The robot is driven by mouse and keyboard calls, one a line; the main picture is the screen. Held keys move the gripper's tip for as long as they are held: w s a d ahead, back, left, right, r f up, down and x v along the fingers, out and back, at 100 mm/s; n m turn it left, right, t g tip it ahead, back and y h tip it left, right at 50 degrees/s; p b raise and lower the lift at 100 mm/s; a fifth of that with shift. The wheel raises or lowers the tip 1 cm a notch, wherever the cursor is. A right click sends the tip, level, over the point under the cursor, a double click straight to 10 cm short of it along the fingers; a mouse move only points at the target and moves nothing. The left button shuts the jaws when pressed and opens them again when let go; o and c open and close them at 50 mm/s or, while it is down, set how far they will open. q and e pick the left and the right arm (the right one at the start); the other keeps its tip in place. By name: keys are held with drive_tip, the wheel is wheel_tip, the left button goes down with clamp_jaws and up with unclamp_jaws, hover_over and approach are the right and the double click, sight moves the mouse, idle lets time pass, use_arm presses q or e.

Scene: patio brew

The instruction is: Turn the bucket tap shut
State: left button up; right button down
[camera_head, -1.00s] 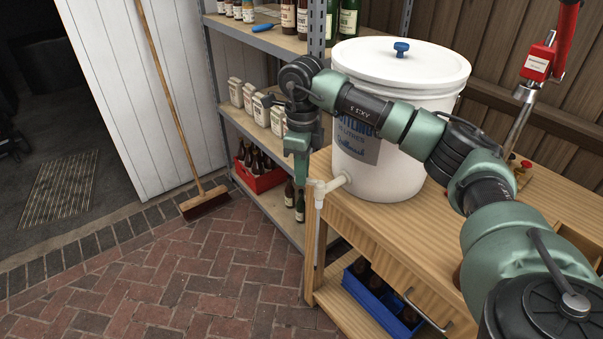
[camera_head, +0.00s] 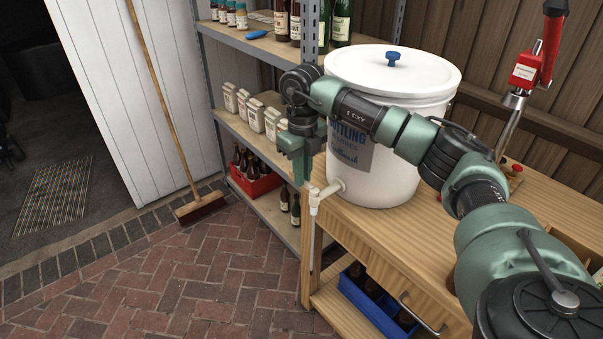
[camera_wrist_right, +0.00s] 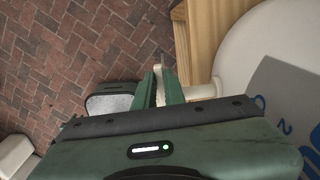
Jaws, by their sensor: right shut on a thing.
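The white bucket (camera_head: 395,185) stands on the wooden bench with its lid on. Its cream tap (camera_head: 318,196) sticks out low on the left side, with a thin tube hanging down past the bench edge. My right gripper (camera_head: 303,180) points down at the tap's outer end. In the right wrist view, the tap's spout arm (camera_wrist_right: 203,90) comes in from the right, and my right gripper (camera_wrist_right: 162,90) is shut on the pale tap handle (camera_wrist_right: 160,88) between its green fingers. The fingers hide much of the handle, so its exact angle is unclear. My left gripper is out of view.
The wooden bench (camera_head: 440,235) has a blue crate (camera_head: 375,302) of bottles below. A metal shelf (camera_head: 262,40) with bottles, cartons and a red crate (camera_head: 257,184) stands behind. A red-handled capper (camera_head: 527,75) stands at right.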

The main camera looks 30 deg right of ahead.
drive_tip(key=shift+w+r, duration=0.1)
idle(0.3)
drive_tip(key=c, duration=1.5)
unclamp_jaws()
wheel_tip(320, 180, up, 8)
drive_tip(key=shift+f+b, duration=0.1)
drive_tip(key=shift+b, duration=0.35)
